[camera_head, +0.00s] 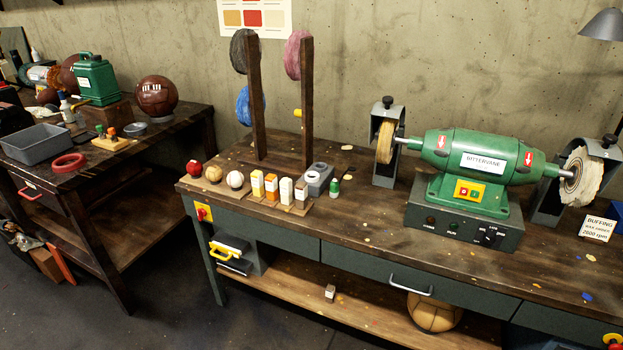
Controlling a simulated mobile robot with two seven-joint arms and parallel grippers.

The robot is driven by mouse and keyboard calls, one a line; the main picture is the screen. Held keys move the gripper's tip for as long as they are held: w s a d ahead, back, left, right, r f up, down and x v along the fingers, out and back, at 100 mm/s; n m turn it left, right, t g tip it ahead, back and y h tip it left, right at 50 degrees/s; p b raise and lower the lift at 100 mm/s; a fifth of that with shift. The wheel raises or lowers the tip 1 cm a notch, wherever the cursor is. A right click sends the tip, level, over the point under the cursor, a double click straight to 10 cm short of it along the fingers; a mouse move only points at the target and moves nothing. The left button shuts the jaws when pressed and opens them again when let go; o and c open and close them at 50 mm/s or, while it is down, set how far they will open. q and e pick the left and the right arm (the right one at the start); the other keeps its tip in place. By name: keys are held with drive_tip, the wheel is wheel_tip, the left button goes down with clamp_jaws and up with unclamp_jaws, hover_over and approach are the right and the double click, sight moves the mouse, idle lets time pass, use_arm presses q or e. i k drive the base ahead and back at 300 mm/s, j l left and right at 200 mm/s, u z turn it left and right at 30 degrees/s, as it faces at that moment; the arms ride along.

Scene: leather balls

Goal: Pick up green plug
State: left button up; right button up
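A small green-topped piece (100,131) stands in a light wooden block (108,143) on the left table, beside an orange-topped one (112,133). Another small green item (334,188) with a pale top stands upright on the right workbench, beside a grey block with a round opening (318,178). Both green items are small here, and I cannot tell which is the plug. Neither of my grippers is in view.
Several balls and coloured bars line the workbench's (370,222) left front edge, before a wooden rack (307,105). A green buffing machine (475,170) stands to the right. The left table holds a grey tray (36,146) and red ring (68,162). Dark floor lies between the tables.

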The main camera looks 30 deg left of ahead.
sight(334, 189)
drive_tip(key=i+j+z, duration=0.2)
drive_tip(key=j, duration=0.25)
drive_tip(key=i+j+z, duration=0.2)
drive_tip(key=j, duration=0.3)
drive_tip(key=j+z, duration=0.2)
drive_tip(key=j, duration=0.3)
